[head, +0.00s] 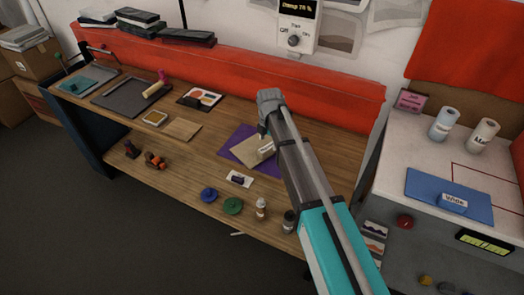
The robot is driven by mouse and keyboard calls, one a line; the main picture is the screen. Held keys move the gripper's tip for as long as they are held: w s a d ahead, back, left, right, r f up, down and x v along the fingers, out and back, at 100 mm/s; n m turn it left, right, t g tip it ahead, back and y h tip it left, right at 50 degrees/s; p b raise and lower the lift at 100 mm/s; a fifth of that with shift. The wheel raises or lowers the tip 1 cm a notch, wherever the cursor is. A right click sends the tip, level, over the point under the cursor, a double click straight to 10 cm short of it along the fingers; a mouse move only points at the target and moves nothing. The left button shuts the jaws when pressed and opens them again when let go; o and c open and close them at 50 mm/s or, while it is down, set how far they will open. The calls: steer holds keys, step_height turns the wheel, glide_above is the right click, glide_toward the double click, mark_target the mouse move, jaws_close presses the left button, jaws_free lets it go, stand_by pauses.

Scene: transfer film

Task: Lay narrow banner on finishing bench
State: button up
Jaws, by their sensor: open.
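My gripper (263,130) hangs over the wooden bench (190,165), at the back edge of a purple sheet (235,142). Its fingers are small and partly hidden by my arm; it looks empty. A tan rectangular piece (250,152) lies on the purple sheet, with a small white label (265,149) that I cannot read. A blue flat sheet (430,192) lies on the pale-topped bench (400,150) at the right, with a white tag (453,200) that seems to read "Wide". I cannot tell which piece is the narrow banner.
Green and blue round pieces (232,206) and small bottles (261,209) stand near the front edge. White rolls (444,124) stand on the right bench. A dark tray (125,93) and a tan board (183,129) lie left. A red barrier (230,70) runs behind.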

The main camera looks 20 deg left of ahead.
mark_target(268, 147)
steer(key=shift+f+b, duration=1.35)
steer(key=shift+f, duration=0.3)
jaws_close()
